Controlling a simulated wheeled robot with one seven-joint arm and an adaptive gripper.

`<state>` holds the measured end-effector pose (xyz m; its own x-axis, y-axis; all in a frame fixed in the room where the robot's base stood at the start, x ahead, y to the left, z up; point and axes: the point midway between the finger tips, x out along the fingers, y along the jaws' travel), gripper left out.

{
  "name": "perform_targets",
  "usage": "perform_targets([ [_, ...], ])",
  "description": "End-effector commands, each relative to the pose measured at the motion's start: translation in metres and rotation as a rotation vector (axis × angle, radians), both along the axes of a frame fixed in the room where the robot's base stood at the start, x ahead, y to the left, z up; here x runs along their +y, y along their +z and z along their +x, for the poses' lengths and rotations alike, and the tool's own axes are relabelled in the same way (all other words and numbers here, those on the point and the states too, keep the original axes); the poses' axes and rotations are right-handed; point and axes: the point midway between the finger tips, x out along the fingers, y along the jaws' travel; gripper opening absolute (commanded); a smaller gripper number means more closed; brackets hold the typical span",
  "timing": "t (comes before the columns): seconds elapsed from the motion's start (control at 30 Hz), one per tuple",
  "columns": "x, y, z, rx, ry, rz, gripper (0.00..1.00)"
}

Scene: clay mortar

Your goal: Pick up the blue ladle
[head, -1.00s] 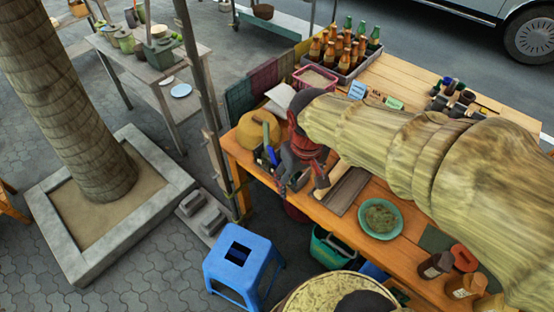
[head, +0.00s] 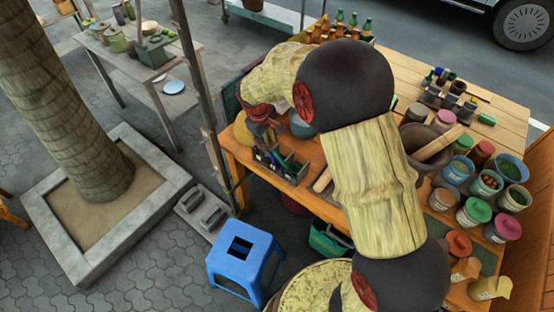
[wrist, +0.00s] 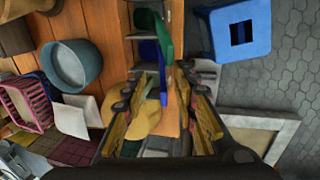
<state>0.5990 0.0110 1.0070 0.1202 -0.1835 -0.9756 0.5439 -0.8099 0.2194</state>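The blue ladle (wrist: 162,72) shows in the wrist view as a narrow blue handle beside a green utensil (wrist: 165,38). Both rise from the utensil box, between the fingers as seen from the wrist. In the head view the utensil box (head: 292,176) stands at the table's left front corner, and the ladle is hard to make out there. My gripper (wrist: 167,82) is open, its two fingers apart on either side of the handles. In the head view it is above the box, partly hidden by my arm. I cannot tell whether a finger touches the ladle.
A grey-blue pot (wrist: 72,66) stands close to the box. A mortar (head: 418,138) with pestle and several lidded jars (head: 472,211) fill the table's right side. A blue stool (head: 243,262) stands on the paving in front.

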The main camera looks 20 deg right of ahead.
Motion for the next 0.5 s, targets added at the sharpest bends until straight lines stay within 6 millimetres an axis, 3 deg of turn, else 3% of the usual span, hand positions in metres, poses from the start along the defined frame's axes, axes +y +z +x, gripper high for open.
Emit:
perform_targets([
  [0.5,-0.008,-0.053,0.006,-0.002,-0.003,0.0,0.29],
])
